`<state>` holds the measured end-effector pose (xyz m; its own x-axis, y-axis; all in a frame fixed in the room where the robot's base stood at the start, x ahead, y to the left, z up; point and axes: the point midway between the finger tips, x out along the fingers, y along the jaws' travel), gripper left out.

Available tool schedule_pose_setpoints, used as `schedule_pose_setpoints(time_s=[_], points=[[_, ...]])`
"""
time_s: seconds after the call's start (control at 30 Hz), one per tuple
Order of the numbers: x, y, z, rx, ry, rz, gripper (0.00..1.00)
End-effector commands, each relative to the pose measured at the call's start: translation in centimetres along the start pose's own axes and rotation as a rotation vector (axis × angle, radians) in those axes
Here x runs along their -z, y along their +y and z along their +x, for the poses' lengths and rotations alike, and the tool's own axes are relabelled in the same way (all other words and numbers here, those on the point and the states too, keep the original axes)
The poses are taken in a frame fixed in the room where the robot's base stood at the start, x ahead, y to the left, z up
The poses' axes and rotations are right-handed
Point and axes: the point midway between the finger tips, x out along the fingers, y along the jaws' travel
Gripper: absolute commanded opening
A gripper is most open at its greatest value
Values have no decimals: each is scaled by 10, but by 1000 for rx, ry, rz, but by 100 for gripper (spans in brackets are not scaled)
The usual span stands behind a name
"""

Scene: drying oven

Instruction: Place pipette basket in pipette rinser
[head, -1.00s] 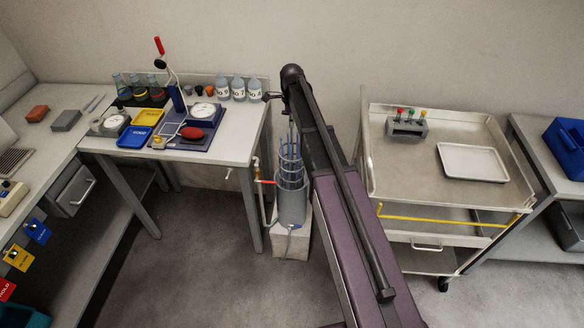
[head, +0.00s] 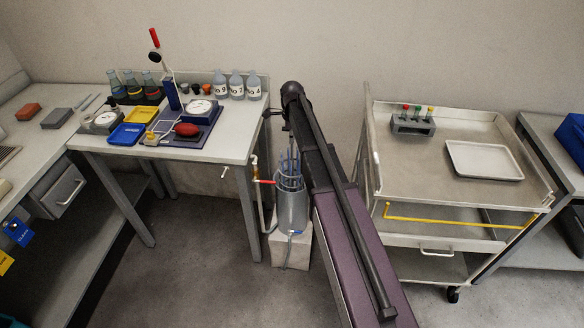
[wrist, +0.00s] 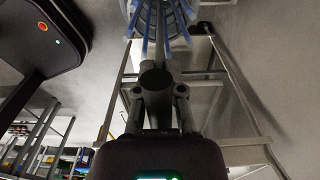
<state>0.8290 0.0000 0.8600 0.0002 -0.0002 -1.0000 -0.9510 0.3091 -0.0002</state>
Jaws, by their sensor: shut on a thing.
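The pipette rinser (head: 292,212) is a grey upright cylinder beside the right end of the bench. The pipette basket (head: 290,183), a wire frame with bluish rods standing in it, is at the rinser's mouth, its lower part hidden inside the cylinder. In the wrist view the basket's rings and blue rods (wrist: 160,20) show at the top edge. My gripper (wrist: 155,78) is shut there on the basket's upright handle, with the basket beyond the fingers. In the head view my arm mostly hides my gripper.
The rinser stands on a pale block (head: 290,250), with a red-handled tap and pipe (head: 262,182) close at its left. The bench (head: 235,140) holds bottles, trays and a balance. A steel trolley (head: 440,205) with a white tray (head: 484,160) stands to the right.

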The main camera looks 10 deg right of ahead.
Motion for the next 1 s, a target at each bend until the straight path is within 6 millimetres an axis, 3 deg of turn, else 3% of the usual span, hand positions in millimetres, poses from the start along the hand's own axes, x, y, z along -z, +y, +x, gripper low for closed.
schedule_pose_setpoints(time_s=[0.03,0.7,1.0], points=[[0,0,10,0,0,0,0],[0,0,73,0,0,0,0],[1,0,84,0,0,1,0]])
